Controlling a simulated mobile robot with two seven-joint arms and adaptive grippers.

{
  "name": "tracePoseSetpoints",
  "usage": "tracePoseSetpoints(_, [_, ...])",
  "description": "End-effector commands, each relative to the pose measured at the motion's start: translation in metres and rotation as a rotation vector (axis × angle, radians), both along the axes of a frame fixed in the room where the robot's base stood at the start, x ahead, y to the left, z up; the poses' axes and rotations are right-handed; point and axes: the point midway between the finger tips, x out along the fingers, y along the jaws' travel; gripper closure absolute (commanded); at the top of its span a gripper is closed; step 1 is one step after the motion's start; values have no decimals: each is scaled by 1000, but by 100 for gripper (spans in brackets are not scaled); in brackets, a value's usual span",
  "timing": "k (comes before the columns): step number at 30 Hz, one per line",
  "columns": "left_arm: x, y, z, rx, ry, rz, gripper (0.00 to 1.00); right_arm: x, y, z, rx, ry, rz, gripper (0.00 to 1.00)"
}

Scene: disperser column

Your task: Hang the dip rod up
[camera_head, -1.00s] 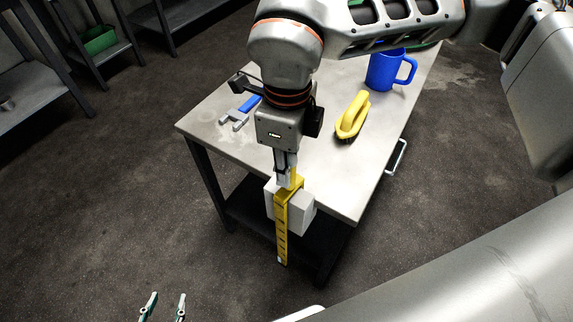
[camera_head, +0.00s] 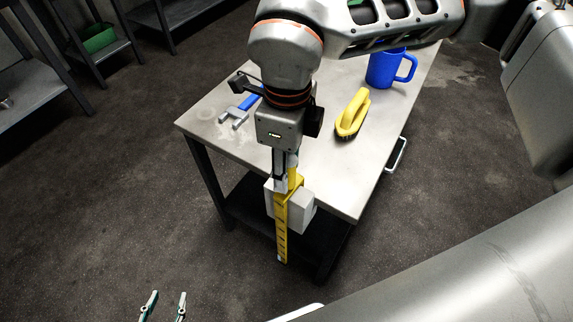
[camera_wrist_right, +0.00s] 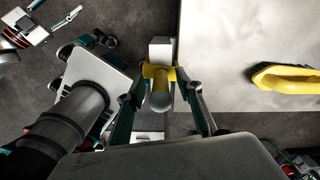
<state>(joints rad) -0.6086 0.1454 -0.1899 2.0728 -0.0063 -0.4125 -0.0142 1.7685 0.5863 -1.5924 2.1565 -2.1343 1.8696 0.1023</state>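The dip rod, a yellow strip with dark marks (camera_head: 281,232), stands upright at the table's near edge, against a pale grey block (camera_head: 303,212). Its rounded grey top end (camera_wrist_right: 160,99) and a yellow collar piece show in the right wrist view. My right gripper (camera_head: 284,178) points down over it; in the right wrist view its fingers (camera_wrist_right: 166,108) are spread on both sides of the top end, with gaps. Whether the rod rests on the block is hidden. My left gripper (camera_head: 165,306) is open and empty at the bottom left, over the floor.
On the table (camera_head: 335,185) are a yellow-handled brush (camera_head: 353,115), a blue mug (camera_head: 383,70) and a blue-and-grey tool (camera_head: 237,110). A handle (camera_head: 397,155) sticks out on the table's right side. Shelves with a green bin (camera_head: 98,38) stand at upper left.

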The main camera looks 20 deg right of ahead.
Motion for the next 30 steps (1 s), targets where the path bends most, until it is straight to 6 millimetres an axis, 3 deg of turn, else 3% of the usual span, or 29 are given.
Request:
tracePoseSetpoints(5, [0,0,0,0,1,2,60,2,0,20,3,-6,0,64])
tracePoseSetpoints(18, [-1,0,0,0,2,2,60,2,-1,103,0,-4,-1,64])
tracePoseSetpoints(24, [-1,0,0,-1,2,3,60,2,-1,118,1,-2,1,64])
tracePoseSetpoints(30, [-1,0,0,-1,3,3,60,2,-1,120,1,-1,0,64])
